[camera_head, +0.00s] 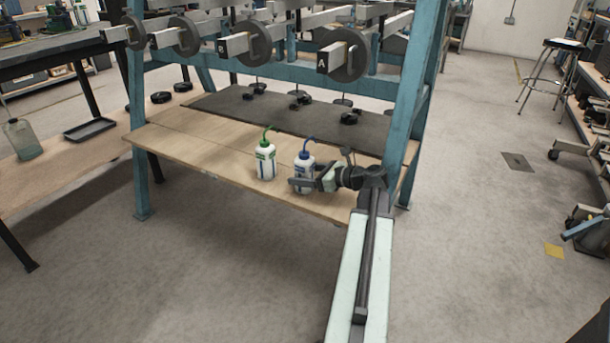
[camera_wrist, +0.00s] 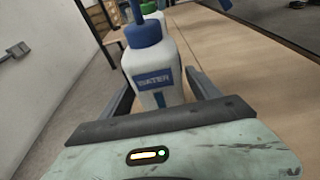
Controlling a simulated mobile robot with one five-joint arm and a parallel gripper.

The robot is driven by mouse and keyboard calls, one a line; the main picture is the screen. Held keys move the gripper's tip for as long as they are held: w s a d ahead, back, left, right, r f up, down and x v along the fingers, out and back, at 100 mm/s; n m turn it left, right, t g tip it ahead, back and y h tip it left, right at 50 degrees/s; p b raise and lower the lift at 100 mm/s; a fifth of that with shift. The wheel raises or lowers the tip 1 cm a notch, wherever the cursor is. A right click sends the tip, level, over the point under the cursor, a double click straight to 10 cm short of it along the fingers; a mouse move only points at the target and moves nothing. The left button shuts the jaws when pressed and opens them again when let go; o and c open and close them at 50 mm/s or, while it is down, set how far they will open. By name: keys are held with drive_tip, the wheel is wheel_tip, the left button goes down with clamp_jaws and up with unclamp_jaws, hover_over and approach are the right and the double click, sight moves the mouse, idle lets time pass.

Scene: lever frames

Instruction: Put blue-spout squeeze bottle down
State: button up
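The blue-spout squeeze bottle (camera_head: 304,168) is white with a blue cap and spout, and stands upright at the front of the wooden shelf (camera_head: 215,165). In the wrist view the bottle (camera_wrist: 158,72), labelled WATER, sits between my two fingers, which appear to touch both its sides. My gripper (camera_head: 303,186) reaches it from the right, low on its body. The bottle's lower part is partly hidden, and I cannot tell whether its base touches the shelf. A green-spout squeeze bottle (camera_head: 265,160) stands just left of it.
A dark mat (camera_head: 270,119) lies behind the bottles, under several hanging weights and lever bars. Blue frame posts (camera_head: 407,110) rise at the shelf's right and left ends. A black tray (camera_head: 89,129) and a translucent bottle (camera_head: 22,139) are at the left. Bare shelf lies left of the green-spout bottle.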

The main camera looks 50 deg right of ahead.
drive_tip(key=shift+r, duration=0.25)
drive_tip(key=p+v, duration=0.3)
drive_tip(key=v, duration=0.8)
drive_tip(key=shift+s+d, duration=0.15)
drive_tip(key=shift+s, duration=0.25)
